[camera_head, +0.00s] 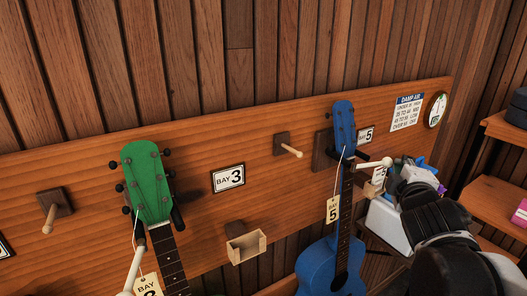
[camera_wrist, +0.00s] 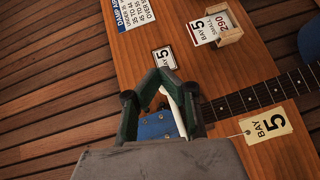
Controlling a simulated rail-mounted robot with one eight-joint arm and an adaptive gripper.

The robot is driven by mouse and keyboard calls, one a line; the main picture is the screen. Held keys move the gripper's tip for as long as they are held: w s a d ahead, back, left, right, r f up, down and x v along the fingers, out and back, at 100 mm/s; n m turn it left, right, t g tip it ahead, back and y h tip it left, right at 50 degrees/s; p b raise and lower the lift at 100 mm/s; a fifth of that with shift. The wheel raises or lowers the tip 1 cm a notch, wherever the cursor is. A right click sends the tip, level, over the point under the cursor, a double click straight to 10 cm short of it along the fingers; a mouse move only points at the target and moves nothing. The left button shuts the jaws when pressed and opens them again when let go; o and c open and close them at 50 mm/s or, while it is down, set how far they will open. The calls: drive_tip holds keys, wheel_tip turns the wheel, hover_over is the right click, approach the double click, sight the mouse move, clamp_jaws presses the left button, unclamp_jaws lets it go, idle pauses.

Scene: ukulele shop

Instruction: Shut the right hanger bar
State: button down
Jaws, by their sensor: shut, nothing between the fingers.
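The blue ukulele (camera_head: 331,262) hangs by its neck at the right bay of the wall board. The right hanger bar (camera_head: 372,165) is pale with a round knob, and runs from near the ukulele's neck to the right in the head view. In the wrist view the pale bar (camera_wrist: 173,97) shows between and beyond my fingers, close to the blue headstock (camera_wrist: 155,126). My gripper (camera_wrist: 163,74) is shut with its tips together and empty. In the head view its body sits just right of the bar's knob; its tips are not clear there. Contact with the bar cannot be told.
A green ukulele (camera_head: 149,190) hangs at the left bay, with its own pale bar (camera_head: 134,264). A wooden card box (camera_wrist: 217,28), a bay 5 sign (camera_wrist: 164,59) and a hanging bay 5 tag (camera_wrist: 267,125) are close to my gripper. A wooden peg (camera_head: 290,150) sticks out mid-board.

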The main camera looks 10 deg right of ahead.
drive_tip(key=shift+w, duration=0.3)
drive_tip(key=shift+s, duration=0.1)
idle(0.6)
drive_tip(key=v, duration=1.1)
drive_tip(key=shift+s, duration=0.3)
drive_tip(key=shift+a, duration=0.1)
idle(0.4)
drive_tip(key=a+f+m+g+y+b, duration=0.3)
drive_tip(key=a+f+m+b, duration=0.2)
drive_tip(key=f, duration=0.7)
drive_tip(key=s+a+f+m+g+y+b, duration=0.1)
drive_tip(key=a+f+m+g+y+b, duration=0.3)
drive_tip(key=a+f, duration=0.5)
wheel_tip(320, 180, down, 3)
drive_tip(key=shift+s+a+f+m+g+b, duration=0.1)
drive_tip(key=shift+s+a+m+g+b, duration=0.2)
drive_tip(key=shift+m+b, duration=0.75)
drive_tip(key=shift+d, duration=0.1)
